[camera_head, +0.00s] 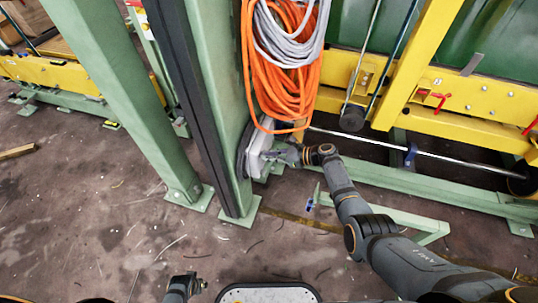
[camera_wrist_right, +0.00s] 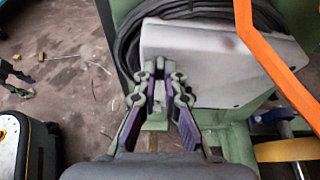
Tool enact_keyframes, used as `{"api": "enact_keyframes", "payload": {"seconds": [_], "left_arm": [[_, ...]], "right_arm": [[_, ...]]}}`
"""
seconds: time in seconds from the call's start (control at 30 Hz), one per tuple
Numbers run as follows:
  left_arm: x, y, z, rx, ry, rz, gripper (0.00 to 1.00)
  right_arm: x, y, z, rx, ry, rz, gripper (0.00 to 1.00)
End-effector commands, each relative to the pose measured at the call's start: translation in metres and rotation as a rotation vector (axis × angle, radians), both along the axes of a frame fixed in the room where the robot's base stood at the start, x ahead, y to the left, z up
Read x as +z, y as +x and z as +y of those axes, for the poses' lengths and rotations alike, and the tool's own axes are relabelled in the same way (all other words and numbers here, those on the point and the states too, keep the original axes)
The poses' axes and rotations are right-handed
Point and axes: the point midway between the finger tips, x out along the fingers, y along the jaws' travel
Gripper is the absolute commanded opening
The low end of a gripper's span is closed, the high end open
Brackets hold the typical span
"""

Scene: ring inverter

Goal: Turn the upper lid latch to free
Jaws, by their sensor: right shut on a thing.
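A light grey box (camera_head: 256,152) with a flat lid is fixed low on the green post; the lid (camera_wrist_right: 205,65) fills the upper middle of the right wrist view. My right gripper (camera_head: 272,155) reaches it from the right, and its fingertips (camera_wrist_right: 160,72) are closed together at the lid's edge. They are shut on a small part there, apparently the upper lid latch, which is mostly hidden between the fingers. Its turn angle cannot be told. My left gripper (camera_head: 198,284) is low in the head view, empty and away from the box; its fingers look apart.
An orange cable coil (camera_head: 265,75) and a grey cable (camera_head: 290,45) hang above the box. An orange strand (camera_wrist_right: 275,60) crosses the lid's right side. A black hose (camera_wrist_right: 150,20) runs behind the lid. Yellow beams (camera_head: 450,120) stand right; the floor (camera_head: 90,220) at left is mostly clear.

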Motion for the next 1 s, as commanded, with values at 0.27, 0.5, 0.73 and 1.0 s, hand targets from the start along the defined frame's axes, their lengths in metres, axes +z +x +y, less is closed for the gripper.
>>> {"api": "enact_keyframes", "payload": {"seconds": [0.27, 0.5, 0.73, 1.0], "left_arm": [[-0.0001, 0.0, -0.0001, 0.0, 0.0, 0.001, 0.4], [0.0, 0.0, -0.0001, 0.0, 0.0, 0.001, 0.4], [0.0, 0.0, -0.0001, 0.0, 0.0, 0.001, 0.4], [0.0001, 0.0, -0.0001, 0.0, 0.0, 0.001, 0.4]], "right_arm": [[-0.0013, -0.0001, -0.0004, 0.001, 0.02, 0.069, 0.0], [-0.0014, -0.0002, -0.0005, 0.001, 0.024, 0.081, 0.0], [-0.0014, -0.0002, -0.0005, 0.001, 0.024, 0.081, 0.0], [-0.0007, 0.0004, -0.0003, 0.0, 0.025, 0.079, 0.31]]}}
